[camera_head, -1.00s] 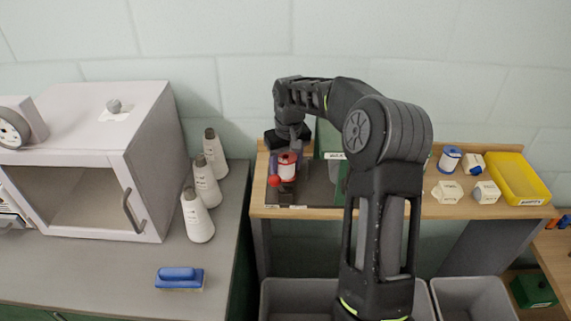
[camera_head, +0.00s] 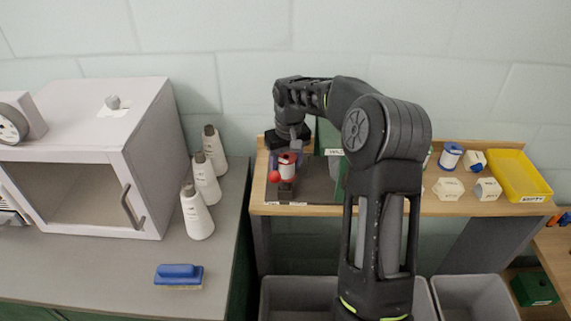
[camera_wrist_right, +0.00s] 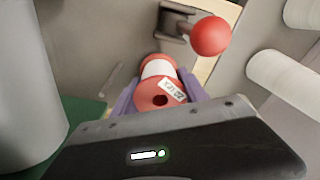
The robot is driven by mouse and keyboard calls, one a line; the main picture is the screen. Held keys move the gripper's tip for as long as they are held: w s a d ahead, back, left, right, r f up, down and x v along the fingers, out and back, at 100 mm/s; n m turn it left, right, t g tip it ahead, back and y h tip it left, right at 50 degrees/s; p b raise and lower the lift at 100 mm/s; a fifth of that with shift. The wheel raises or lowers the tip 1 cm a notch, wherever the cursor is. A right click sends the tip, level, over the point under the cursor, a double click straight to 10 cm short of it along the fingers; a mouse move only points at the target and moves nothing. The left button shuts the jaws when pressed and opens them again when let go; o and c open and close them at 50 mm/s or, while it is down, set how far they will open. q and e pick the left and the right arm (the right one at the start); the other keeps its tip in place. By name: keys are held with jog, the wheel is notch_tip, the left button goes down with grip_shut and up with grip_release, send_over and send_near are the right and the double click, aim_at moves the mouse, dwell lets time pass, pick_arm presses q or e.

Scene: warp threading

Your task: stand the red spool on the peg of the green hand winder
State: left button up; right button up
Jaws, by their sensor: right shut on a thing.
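The red spool (camera_head: 287,168) has red ends, a white band and a printed label. My right gripper (camera_head: 287,152) is shut on it, with a purple finger on each side in the right wrist view, where the spool (camera_wrist_right: 160,84) shows its end hole. The spool is just behind a red ball knob (camera_head: 274,177), which also shows in the right wrist view (camera_wrist_right: 210,36) on a dark bracket. A green part (camera_head: 329,139), likely of the hand winder, stands behind my arm. The peg cannot be made out, nor whether the spool touches it. My left gripper is out of view.
The wooden shelf (camera_head: 440,209) holds white and blue spools, pale blocks and a yellow tray (camera_head: 520,178) at right. White cones (camera_head: 197,213), a cabinet (camera_head: 140,165) and a blue brush (camera_head: 179,273) are on the left counter. Grey bins (camera_head: 472,298) stand below.

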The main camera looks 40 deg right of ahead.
jog(key=shift+f, duration=0.1)
jog(key=o, duration=1.5)
jog(key=shift+c, duration=0.2)
notch_tip(320, 180, up, 8)
jog(key=b, duration=0.1)
jog(key=shift+s+f, duration=0.15)
jog(key=shift+s, duration=0.3)
jog(key=shift+a, duration=0.15)
